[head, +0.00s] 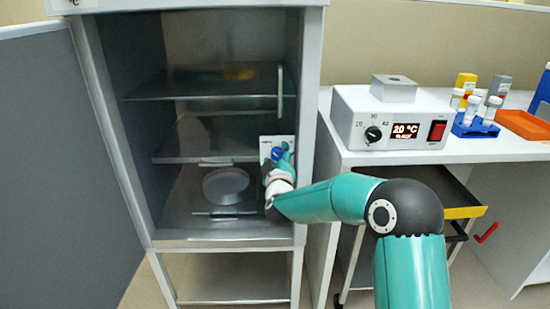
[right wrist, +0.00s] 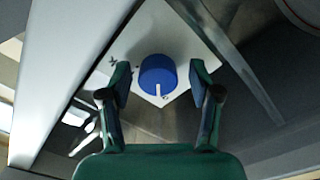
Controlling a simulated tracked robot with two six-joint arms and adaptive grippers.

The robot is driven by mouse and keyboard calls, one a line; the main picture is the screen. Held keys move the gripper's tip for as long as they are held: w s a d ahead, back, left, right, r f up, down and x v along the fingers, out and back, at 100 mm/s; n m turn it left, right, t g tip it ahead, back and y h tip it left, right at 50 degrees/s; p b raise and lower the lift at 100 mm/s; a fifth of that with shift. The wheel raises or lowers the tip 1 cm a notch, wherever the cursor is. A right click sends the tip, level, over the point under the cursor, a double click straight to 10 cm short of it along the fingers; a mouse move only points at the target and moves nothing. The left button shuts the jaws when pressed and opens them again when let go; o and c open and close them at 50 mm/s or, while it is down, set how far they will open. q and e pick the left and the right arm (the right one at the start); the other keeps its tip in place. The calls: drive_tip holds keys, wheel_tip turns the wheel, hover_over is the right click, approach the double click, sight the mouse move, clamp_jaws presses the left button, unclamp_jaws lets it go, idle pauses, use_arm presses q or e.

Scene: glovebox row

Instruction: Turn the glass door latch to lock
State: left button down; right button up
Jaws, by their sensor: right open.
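The blue latch knob (head: 277,153) sits on a white plate (head: 268,142) at the right side of the cabinet front. In the right wrist view the knob (right wrist: 157,72) has a white mark pointing toward the bottom of the picture, and small dark symbols show on the plate (right wrist: 185,38). My right gripper (head: 284,158) is open in front of the plate. In the right wrist view its fingers (right wrist: 157,72) stand to the left and right of the knob, with a gap on each side. A glass door with a vertical handle (head: 280,90) seems to cover the cabinet opening. My left gripper is out of view.
The grey outer door (head: 60,170) stands wide open at the left. A round clear dish (head: 226,184) is inside the cabinet. At the right, a bench holds a heater box (head: 390,120), a blue tube rack (head: 475,127) and an orange tray (head: 525,124). A drawer below stands partly open.

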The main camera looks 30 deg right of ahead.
drive_tip(key=c, duration=1)
drive_tip(key=shift+s+a, duration=0.1)
drive_tip(key=shift+a, duration=0.15)
drive_tip(key=shift+c, duration=0.7)
drive_tip(key=shift+d, duration=0.15)
